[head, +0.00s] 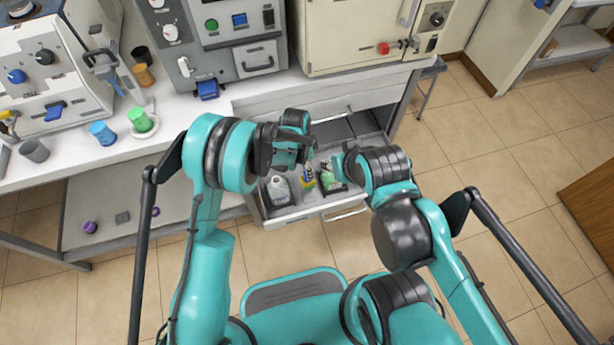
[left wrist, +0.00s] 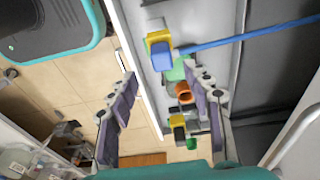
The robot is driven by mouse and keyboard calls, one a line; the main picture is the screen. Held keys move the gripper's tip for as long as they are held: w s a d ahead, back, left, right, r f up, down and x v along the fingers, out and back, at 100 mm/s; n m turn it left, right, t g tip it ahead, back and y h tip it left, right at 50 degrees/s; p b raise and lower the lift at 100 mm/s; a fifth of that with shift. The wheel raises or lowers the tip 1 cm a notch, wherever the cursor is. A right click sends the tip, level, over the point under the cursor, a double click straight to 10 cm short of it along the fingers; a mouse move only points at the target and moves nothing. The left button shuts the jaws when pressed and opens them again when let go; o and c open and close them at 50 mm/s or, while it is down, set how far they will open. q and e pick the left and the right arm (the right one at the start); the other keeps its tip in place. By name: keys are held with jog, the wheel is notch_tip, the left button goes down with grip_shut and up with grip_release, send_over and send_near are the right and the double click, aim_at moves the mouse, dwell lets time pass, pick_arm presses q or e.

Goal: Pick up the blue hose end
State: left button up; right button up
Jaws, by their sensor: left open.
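A long thin blue rod or hose (left wrist: 250,34) runs across the open drawer in the left wrist view. Its left end meets a yellow and blue block (left wrist: 159,54); I cannot tell whether they are joined. My left gripper (left wrist: 163,80) is open, with its two fingers apart and nothing held between them. In the head view my left gripper (head: 306,140) is above the drawer and hides part of it. My right gripper (head: 342,163) is near the drawer's right side, and its jaws are too unclear to read.
The open drawer (head: 284,213) holds a grey-white container (head: 279,189), a yellow and blue item (head: 308,177) and a green bottle (head: 328,178). The white counter (head: 90,160) carries machines, a blue cup (head: 103,133) and a green cup (head: 140,119).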

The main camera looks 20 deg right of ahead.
pick_arm(q)
jog(key=f+b, duration=0.1)
jog(key=f, duration=0.1)
jog(key=f+b, duration=0.1)
jog(key=f, duration=0.3)
jog(key=shift+w+d+b, duration=0.2)
jog(key=shift+d+b, duration=0.05)
jog(key=shift+b, duration=0.15)
jog(key=shift+r, duration=0.1)
grip_shut()
